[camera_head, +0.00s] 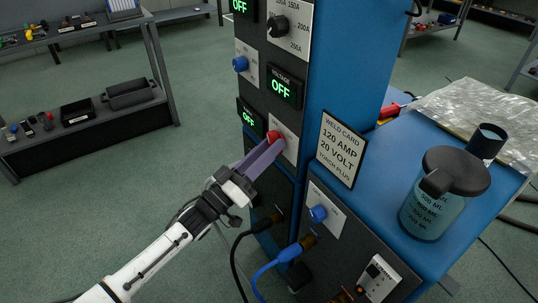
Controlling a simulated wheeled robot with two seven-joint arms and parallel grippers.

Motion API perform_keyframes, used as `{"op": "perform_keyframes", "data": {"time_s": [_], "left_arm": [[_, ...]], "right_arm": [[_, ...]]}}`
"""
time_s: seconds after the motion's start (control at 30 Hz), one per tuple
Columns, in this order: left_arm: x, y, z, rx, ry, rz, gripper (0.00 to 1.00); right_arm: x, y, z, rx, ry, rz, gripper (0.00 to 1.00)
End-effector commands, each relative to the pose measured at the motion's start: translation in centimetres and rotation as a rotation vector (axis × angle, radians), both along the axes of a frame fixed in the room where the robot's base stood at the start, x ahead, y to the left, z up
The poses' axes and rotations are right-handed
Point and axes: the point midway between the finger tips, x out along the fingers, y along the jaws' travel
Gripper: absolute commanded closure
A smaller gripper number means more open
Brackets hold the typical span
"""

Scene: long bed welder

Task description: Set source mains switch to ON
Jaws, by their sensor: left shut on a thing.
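The blue and grey welding source (339,62) stands in the middle of the view. A red knob (273,135) sits on a pale plate (288,142) on its front panel, below the lit displays. My left gripper (268,147) reaches up to this knob from the lower left and is shut on it; its fingers hide the knob's lower part and any marks there. The displays read OFF: one at the top (240,5), one marked voltage (284,88) and one beside the knob (250,118). My right gripper is not in view.
Below are a blue knob (318,214), a blue cable plug (291,252) and a small switch plate (378,277). A weld card (341,148) reads 120 AMP, 20 VOLT. A bottle (432,208) stands on the blue top at right. Shelves (92,122) stand left; floor between is clear.

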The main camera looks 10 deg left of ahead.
Motion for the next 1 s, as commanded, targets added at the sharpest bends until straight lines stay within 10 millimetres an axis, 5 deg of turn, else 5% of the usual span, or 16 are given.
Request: {"op": "perform_keyframes", "data": {"time_s": [0.4, 1.0], "left_arm": [[0.3, 0.3, -0.6, 0.285, -0.281, 0.000, 0.94], [0.5, 0.6, -0.3, 0.678, -0.671, -0.001, 0.94]], "right_arm": [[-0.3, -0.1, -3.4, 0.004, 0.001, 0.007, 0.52], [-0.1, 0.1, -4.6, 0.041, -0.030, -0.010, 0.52]]}}
